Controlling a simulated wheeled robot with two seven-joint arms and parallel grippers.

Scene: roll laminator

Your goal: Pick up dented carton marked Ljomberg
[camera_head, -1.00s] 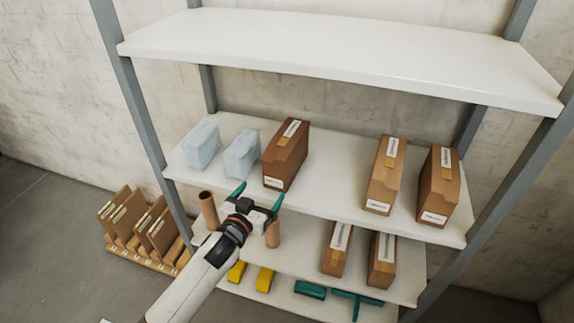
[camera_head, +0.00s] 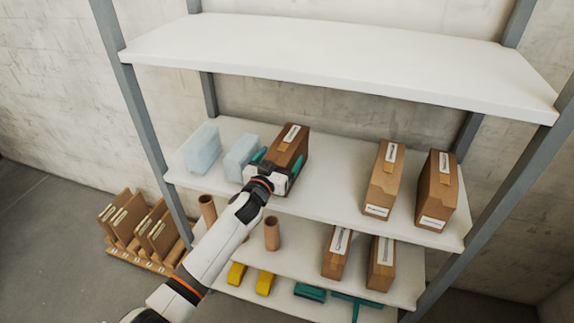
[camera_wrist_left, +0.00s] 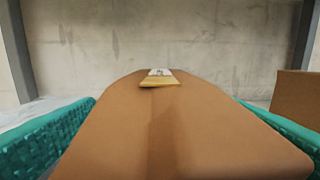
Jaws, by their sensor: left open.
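A brown carton (camera_head: 290,143) with a white label and tan tape on top stands upright on the middle shelf, left of centre; its marking is too small to read. My left gripper (camera_head: 277,168) is open at the carton's front, with one teal finger on each side of it. In the left wrist view the carton (camera_wrist_left: 175,125) fills the middle between the teal fingers, and its top label lies at the far end. I cannot tell whether the fingers touch it. The gripper hides the carton's lower front. My right gripper is not in view.
Two pale blue wrapped packs (camera_head: 203,148) stand left of the carton, the nearer one (camera_head: 241,157) close to the gripper. Two more brown cartons (camera_head: 384,180) stand to the right, past clear shelf. The upper shelf (camera_head: 340,55) is empty. Grey posts (camera_head: 135,110) frame the rack.

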